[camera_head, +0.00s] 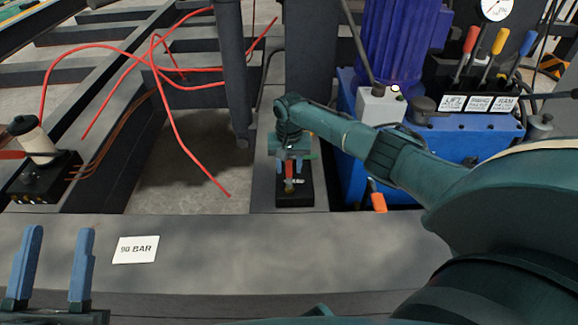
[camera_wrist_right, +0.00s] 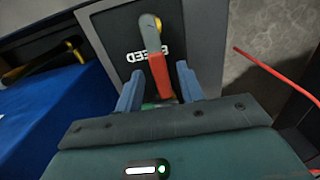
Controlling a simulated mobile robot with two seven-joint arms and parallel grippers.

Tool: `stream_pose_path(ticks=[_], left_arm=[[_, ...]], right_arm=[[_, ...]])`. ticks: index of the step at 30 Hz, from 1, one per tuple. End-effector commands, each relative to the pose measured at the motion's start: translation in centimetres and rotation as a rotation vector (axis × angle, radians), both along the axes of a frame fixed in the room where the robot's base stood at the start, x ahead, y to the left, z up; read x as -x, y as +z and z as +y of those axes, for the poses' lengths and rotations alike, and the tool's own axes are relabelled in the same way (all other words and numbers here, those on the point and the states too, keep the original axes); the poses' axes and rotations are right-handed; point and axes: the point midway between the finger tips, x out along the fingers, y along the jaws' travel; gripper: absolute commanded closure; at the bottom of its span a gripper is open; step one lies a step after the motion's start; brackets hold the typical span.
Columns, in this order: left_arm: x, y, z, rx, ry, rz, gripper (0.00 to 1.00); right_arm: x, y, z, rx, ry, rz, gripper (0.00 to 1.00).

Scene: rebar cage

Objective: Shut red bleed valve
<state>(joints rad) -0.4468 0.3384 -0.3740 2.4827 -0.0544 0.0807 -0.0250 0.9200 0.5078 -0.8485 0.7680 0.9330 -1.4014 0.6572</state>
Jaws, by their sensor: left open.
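The bleed valve has a red handle (camera_wrist_right: 159,75) with a yellow part at its far end. It sits on a dark plate (camera_wrist_right: 117,40) marked BLEED. In the head view its black base (camera_head: 295,198) stands on the grey frame, and the handle is partly covered by my right gripper. My right gripper (camera_wrist_right: 157,80) is over the valve, its blue fingers apart, one on each side of the red handle. Gaps show between handle and fingers, so it is not gripped. My left gripper (camera_head: 60,232) is open and empty at the lower left, far from the valve.
A blue pump unit (camera_head: 465,140) with red, yellow and blue levers and a gauge (camera_head: 495,8) stands right of the valve. An orange-tipped lever (camera_head: 378,201) is nearby. Red hoses (camera_head: 175,115) hang at left. A 90 BAR card (camera_head: 136,249) lies on the front beam.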

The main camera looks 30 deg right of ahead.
Motion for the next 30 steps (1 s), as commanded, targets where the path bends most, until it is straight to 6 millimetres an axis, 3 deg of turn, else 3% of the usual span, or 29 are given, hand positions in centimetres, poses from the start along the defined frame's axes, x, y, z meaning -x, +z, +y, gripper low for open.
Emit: stream_pose_path(ticks=[3,17,30], left_arm=[[0.00,0.03,0.01,0.000,0.000,0.000,0.59],[0.00,0.01,0.01,0.000,0.000,0.001,0.59],[-0.01,0.14,0.01,-0.001,0.000,0.003,0.59]], right_arm=[[-0.02,0.05,0.03,0.000,0.000,0.000,0.63],[0.01,0.04,0.03,0.000,0.000,0.000,1.00],[0.04,0.10,0.03,-0.001,-0.004,0.001,1.00]])
